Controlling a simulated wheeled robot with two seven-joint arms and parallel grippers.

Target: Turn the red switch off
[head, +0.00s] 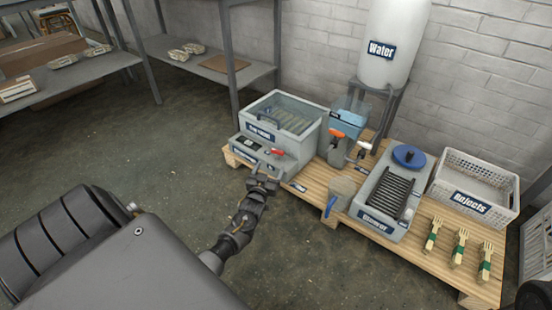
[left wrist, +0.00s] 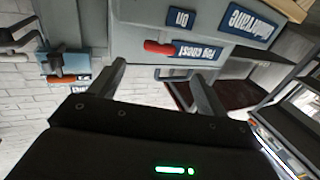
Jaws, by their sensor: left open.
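The red switch (head: 277,152) is a small red lever on the front of the grey box machine (head: 299,137) with a clear lid. In the left wrist view, which is turned over, the red switch (left wrist: 158,47) lies level beside a blue label, just beyond the fingertips. My left gripper (head: 263,184) is in front of the machine, a little below the switch. In the left wrist view its fingers (left wrist: 162,70) are spread apart with nothing between them. It seems apart from the switch. My right gripper is not in view.
A water tank (head: 393,45) stands behind. Floor (head: 150,155) at left is clear.

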